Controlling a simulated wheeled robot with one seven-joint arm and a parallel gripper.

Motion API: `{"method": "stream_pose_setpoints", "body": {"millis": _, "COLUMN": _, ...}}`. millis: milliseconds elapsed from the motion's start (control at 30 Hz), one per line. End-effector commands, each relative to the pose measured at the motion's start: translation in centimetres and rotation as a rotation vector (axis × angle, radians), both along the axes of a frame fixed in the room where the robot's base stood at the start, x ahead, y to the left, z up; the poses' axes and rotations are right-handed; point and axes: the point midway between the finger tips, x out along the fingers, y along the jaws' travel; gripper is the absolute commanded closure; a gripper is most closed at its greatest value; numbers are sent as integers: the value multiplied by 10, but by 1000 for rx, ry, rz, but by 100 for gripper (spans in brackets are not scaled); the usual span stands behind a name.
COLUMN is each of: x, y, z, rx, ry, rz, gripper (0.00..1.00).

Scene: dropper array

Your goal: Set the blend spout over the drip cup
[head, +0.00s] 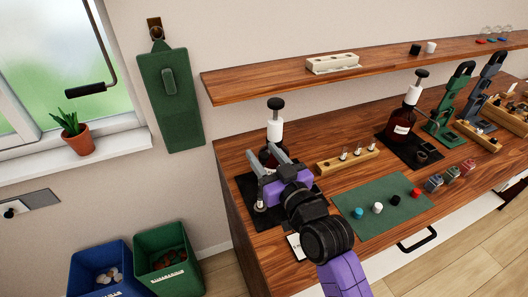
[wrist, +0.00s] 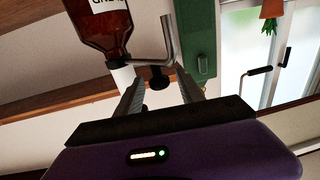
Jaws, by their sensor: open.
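A brown pump bottle (head: 265,157) with a white collar and black knob stands on a dark mat (head: 242,184) at the counter's left end. In the wrist view the picture is inverted; the bottle (wrist: 100,32) shows a partly cut-off label, and its bent metal spout (wrist: 168,40) points toward the mat. My gripper (head: 265,162) is open beside the bottle, its fingers partly hiding it. In the wrist view my gripper (wrist: 158,92) has the spout and black knob in the gap between its fingers; contact cannot be told. A small cup (head: 260,206) sits on the mat near my gripper.
A second brown bottle (head: 400,124) and small cup (head: 422,157) stand on another dark mat to the right. A wooden rack (head: 348,160) stands between. A green mat (head: 365,222) with several coloured caps lies in front. A shelf (head: 300,80) runs above.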

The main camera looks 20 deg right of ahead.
Motion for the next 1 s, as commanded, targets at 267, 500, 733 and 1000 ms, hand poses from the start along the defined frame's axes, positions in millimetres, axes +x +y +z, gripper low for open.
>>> {"method": "stream_pose_setpoints", "body": {"millis": 267, "x": 2, "y": 0, "z": 0, "rx": 0, "ry": 0, "rz": 0, "gripper": 55}}
{"method": "stream_pose_setpoints", "body": {"millis": 500, "x": 1, "y": 0, "z": 0, "rx": 0, "ry": 0, "rz": 0, "gripper": 100}}
{"method": "stream_pose_setpoints", "body": {"millis": 733, "x": 1, "y": 0, "z": 0, "rx": 1, "ry": 0, "rz": 0, "gripper": 100}}
{"method": "stream_pose_setpoints", "body": {"millis": 1000, "x": 1, "y": 0, "z": 0, "rx": 1, "ry": -1, "rz": 0, "gripper": 100}}
